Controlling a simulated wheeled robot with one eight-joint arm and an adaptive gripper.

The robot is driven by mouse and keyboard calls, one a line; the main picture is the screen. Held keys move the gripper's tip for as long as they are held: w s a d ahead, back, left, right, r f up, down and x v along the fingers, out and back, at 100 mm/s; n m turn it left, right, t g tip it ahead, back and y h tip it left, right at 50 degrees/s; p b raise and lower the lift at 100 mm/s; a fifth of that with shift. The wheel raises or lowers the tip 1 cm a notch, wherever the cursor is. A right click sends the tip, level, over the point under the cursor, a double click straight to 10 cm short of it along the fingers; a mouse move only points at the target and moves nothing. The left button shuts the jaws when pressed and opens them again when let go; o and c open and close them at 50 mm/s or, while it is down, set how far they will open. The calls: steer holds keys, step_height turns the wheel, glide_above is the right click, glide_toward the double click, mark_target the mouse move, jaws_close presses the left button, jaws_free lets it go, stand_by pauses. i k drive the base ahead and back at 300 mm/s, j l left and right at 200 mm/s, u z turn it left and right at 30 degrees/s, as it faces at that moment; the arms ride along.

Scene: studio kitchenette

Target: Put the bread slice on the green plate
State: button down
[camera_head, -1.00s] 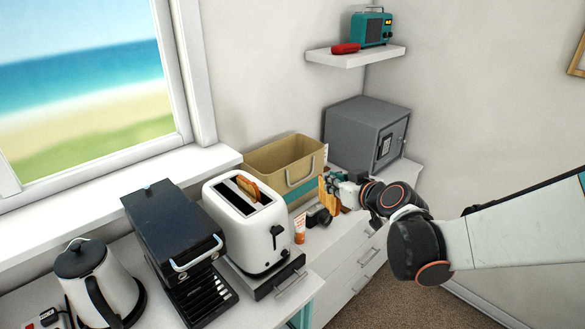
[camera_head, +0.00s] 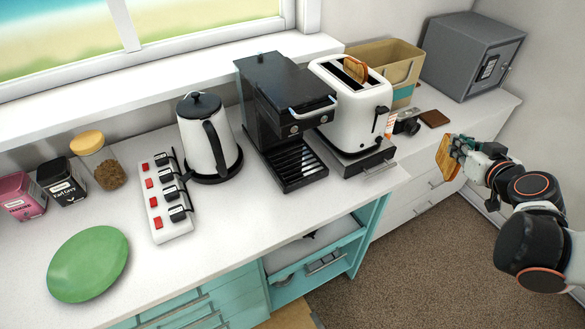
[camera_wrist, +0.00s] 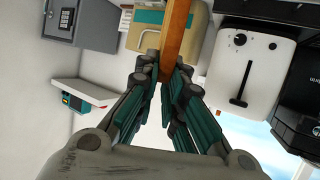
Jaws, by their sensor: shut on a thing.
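My gripper (camera_head: 461,148) is shut on a bread slice (camera_head: 446,157) at the right of the head view. It holds the slice upright in the air, in front of the counter and apart from it. In the wrist view the slice (camera_wrist: 175,42) shows edge-on between the fingertips (camera_wrist: 166,78). The green plate (camera_head: 88,264) lies empty on the counter at the lower left of the head view, far from my gripper. A second bread slice (camera_head: 356,70) sticks up out of a slot of the white toaster (camera_head: 352,115).
A power strip (camera_head: 165,203), kettle (camera_head: 208,140) and black coffee machine (camera_head: 285,120) stand between the plate and toaster. A jar (camera_head: 101,165) and two tins stand behind the plate. A drawer (camera_head: 320,262) below the counter is open. Counter around the plate's front is clear.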

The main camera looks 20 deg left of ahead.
mark_target(93, 264)
steer(key=k+j+u, duration=0.25)
steer(key=u, duration=0.2)
steer(key=k+j+u, duration=0.15)
steer(key=j+u, duration=0.3)
steer(key=u, duration=1.3)
